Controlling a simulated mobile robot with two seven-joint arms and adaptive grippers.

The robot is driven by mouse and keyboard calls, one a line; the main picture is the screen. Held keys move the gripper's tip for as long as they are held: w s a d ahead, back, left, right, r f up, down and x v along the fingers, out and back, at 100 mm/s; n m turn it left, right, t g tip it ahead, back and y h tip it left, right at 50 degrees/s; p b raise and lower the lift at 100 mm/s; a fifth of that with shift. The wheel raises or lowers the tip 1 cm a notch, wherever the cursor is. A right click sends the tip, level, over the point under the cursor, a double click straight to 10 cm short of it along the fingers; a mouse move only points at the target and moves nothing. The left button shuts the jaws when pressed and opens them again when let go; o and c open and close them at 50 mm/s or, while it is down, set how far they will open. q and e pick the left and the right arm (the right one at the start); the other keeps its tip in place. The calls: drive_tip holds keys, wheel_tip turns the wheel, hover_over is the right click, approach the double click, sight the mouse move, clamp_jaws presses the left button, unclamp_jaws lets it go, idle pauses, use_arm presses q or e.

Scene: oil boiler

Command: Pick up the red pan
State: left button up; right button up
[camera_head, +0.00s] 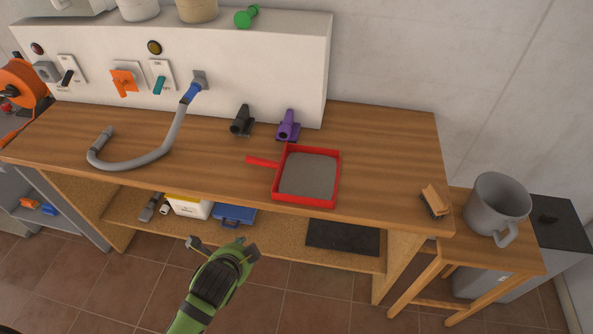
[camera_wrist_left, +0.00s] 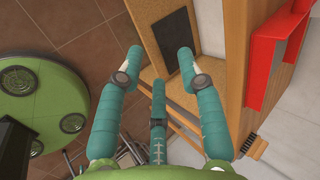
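The red pan (camera_head: 334,178) lies flat on the wooden workbench, right of its middle, with its handle pointing left. It has a square red rim and a grey inside. In the left wrist view, part of the red pan (camera_wrist_left: 262,60) shows at the upper right. My left gripper (camera_head: 222,245) is in front of the bench, below and left of the pan, apart from it. Its fingers (camera_wrist_left: 160,65) are spread open with nothing between them. My right gripper is not in view.
A grey hose (camera_head: 140,163) curves over the bench's left part. A black holder (camera_head: 242,121) and a purple holder (camera_head: 288,125) stand behind the pan. A brush (camera_head: 435,201) is at the right end. A grey mug (camera_head: 497,205) stands on a side table. The bench's front edge lies between gripper and pan.

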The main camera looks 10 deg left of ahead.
use_arm(q)
drive_tip(key=shift+w+d+r+m+t+h+p, duration=0.2)
drive_tip(key=shift+w+d+r+m+t, duration=0.6)
drive_tip(key=shift+w+m, duration=2.55)
drive_tip(key=shift+w+d+r+m+t+h+p, duration=0.2)
drive_tip(key=shift+w+d+r+m+t, duration=0.6)
drive_tip(key=shift+w+m, duration=2.45)
drive_tip(key=shift+w+d+r+m+t+h+p, duration=0.3)
drive_tip(key=shift+w+m+t, duration=0.8)
drive_tip(key=shift+w+m, duration=2.25)
drive_tip(key=shift+s+d, duration=0.1)
drive_tip(key=shift+d, duration=0.05)
drive_tip(key=shift+r, duration=0.15)
clamp_jaws()
